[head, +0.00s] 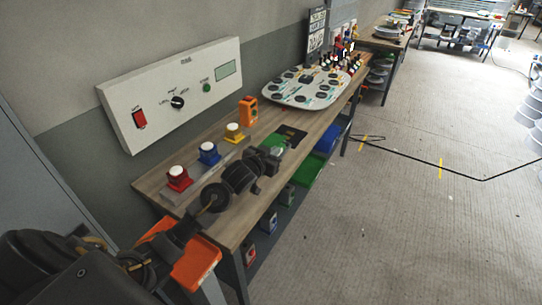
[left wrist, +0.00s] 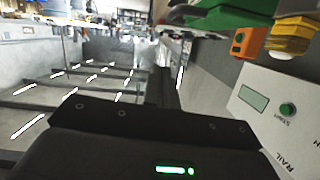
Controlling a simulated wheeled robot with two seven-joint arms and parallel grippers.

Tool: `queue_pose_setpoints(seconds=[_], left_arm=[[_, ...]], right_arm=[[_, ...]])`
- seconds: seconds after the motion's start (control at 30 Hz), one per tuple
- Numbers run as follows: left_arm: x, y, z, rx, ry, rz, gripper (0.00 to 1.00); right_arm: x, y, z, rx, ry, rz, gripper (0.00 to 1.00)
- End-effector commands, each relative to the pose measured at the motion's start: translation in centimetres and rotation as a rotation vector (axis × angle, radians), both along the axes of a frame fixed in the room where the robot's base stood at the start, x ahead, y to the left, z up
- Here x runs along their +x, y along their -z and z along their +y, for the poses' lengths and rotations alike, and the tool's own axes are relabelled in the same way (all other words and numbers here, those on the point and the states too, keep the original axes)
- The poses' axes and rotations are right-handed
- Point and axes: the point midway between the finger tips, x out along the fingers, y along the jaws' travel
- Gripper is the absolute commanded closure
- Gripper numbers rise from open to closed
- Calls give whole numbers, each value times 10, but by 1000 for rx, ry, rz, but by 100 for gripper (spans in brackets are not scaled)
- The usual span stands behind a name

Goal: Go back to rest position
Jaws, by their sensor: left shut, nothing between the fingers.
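My left arm reaches in from the lower left in the head view. Its left gripper (head: 278,152) is shut and empty, above the wooden workbench (head: 160,184) near a green and black item (head: 292,134). In the left wrist view the scene is turned over, and my dark wrist housing fills the lower middle. My right gripper is in neither view.
Red (head: 178,178), blue (head: 209,153) and yellow (head: 234,132) white-topped units and an orange box (head: 248,111) stand along the bench. A control panel (head: 160,92) hangs on the wall behind; it also shows in the left wrist view (left wrist: 262,122). Floor at right is mostly open, with a cable (head: 440,165).

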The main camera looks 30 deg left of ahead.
Motion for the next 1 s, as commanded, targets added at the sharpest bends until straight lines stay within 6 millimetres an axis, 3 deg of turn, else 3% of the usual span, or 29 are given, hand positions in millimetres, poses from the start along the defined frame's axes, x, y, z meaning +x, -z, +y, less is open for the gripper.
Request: queue_pose_setpoints(seconds=[0.2,0.5,0.63,0.77,0.9,1.0], left_arm=[[-13,-3,0,0,-1,0,100],[-14,-3,0,0,0,1,100],[-29,14,-7,3,-1,48,100],[-78,61,-24,15,-4,191,100],[-167,119,-46,34,-2,425,100],[-222,142,-55,46,4,563,100]], right_arm=[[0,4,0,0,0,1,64],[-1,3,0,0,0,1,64],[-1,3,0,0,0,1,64],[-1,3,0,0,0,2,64],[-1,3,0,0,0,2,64],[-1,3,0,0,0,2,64]])
